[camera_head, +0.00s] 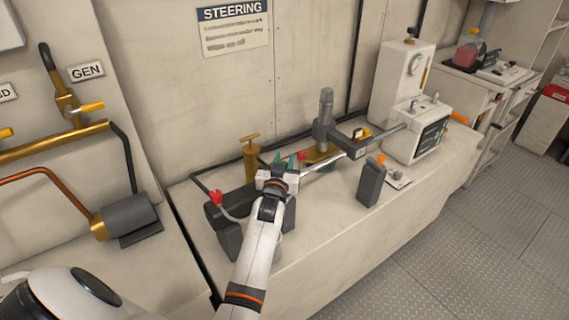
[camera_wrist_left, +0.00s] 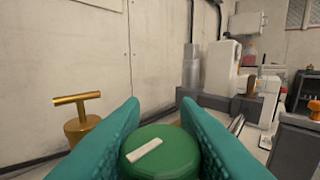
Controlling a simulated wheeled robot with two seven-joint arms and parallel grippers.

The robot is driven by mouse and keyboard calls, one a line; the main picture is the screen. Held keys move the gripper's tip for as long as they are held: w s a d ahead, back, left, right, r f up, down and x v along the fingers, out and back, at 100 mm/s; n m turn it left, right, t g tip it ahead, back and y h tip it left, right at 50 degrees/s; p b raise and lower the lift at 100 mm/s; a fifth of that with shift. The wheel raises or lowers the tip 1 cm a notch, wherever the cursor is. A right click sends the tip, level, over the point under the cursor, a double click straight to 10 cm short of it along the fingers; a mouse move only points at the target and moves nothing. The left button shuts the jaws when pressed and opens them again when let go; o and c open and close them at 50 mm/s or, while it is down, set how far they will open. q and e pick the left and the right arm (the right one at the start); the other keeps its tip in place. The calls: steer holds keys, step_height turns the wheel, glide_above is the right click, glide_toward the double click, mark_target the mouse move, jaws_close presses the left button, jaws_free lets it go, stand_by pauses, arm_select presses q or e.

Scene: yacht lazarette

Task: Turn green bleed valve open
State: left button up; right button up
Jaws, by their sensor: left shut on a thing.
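The green bleed valve (camera_wrist_left: 160,155) is a round green knob with a pale bar mark on its top, seen close up at the bottom middle of the left wrist view. The mark runs slantwise, up to the right. My left gripper (camera_wrist_left: 160,112) has its two teal fingers on either side of the knob and is shut on it. In the head view my left gripper (camera_head: 290,161) reaches over the bench beside the steering gear and mostly hides the knob. My right gripper is not in view.
A brass T-handle fitting (camera_head: 250,158) stands just left of the gripper. A grey steering cylinder (camera_head: 325,120) with a rod is to the right. A red knob (camera_head: 215,197) is to the left.

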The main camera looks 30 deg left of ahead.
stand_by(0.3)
arm_select(q)
steer(key=o, duration=1)
steer(key=shift+c, duration=0.2)
steer(key=shift+f, duration=0.1)
